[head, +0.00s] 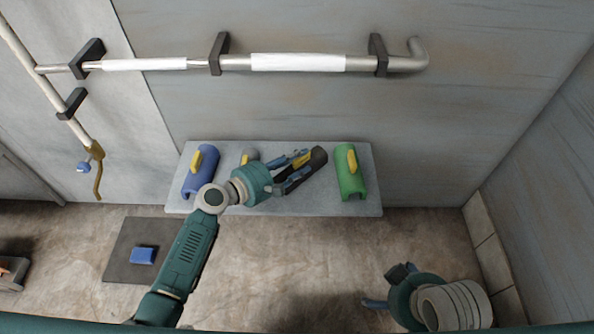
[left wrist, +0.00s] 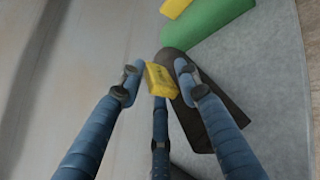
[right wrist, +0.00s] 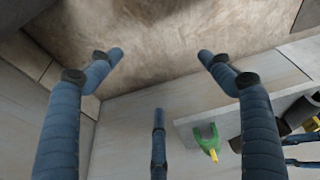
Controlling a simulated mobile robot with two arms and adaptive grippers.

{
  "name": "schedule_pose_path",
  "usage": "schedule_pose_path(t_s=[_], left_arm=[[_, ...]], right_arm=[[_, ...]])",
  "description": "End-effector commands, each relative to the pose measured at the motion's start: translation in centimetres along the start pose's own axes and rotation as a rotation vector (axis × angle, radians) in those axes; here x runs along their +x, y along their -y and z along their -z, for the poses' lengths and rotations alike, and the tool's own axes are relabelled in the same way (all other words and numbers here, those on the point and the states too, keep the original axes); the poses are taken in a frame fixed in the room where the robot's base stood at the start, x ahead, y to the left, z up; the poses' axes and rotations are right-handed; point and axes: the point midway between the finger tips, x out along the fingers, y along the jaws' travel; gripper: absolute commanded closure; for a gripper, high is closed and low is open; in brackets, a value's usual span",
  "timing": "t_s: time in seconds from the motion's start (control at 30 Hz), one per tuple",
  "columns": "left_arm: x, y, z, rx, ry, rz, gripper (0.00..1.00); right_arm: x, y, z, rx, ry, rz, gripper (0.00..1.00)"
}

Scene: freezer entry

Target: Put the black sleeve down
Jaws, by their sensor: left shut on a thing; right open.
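The black sleeve (head: 319,157) is over the grey shelf (head: 270,207), tilted, left of the green sleeve (head: 349,182). My left gripper (head: 293,170) is shut on its yellow grip, which sits between the fingers in the left wrist view (left wrist: 160,80). The black body (left wrist: 215,105) lies beyond the grip there, partly behind a finger. I cannot tell whether the sleeve touches the shelf. My right gripper (head: 386,286) is open and empty, low at the right in front of the shelf; it also shows in the right wrist view (right wrist: 160,60).
A blue sleeve (head: 200,174) stands at the shelf's left end. A grey sleeve (head: 250,155) is partly hidden behind my left gripper. A rail with white bands (head: 298,62) runs along the wall above. A dark mat (head: 120,262) with a blue block (head: 143,255) lies on the floor.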

Motion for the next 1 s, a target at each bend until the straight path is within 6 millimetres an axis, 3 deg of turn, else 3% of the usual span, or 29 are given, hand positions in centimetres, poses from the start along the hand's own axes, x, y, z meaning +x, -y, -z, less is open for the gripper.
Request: schedule_pose_path(t_s=[0.17,0.77,0.8,0.87,1.0], left_arm=[[0.8,1.5,2.4,-0.003,-0.001,0.001,1.0],[0.8,1.6,2.5,-0.001,0.0,0.001,1.0],[0.8,1.6,2.5,-0.001,0.0,0.001,0.59],[0.8,1.6,2.5,-0.001,-0.001,0.001,0.48],[0.8,1.6,2.5,-0.001,-0.001,0.001,0.48]], right_arm=[[1.7,0.2,1.0,-0.002,-0.052,0.002,0.2],[1.7,0.2,2.2,-0.003,-0.096,0.003,0.2],[1.6,0.2,2.2,-0.003,-0.099,0.003,0.2],[1.6,0.2,2.2,-0.003,-0.098,0.003,0.2],[1.6,0.3,2.2,-0.003,-0.097,0.004,0.2]])
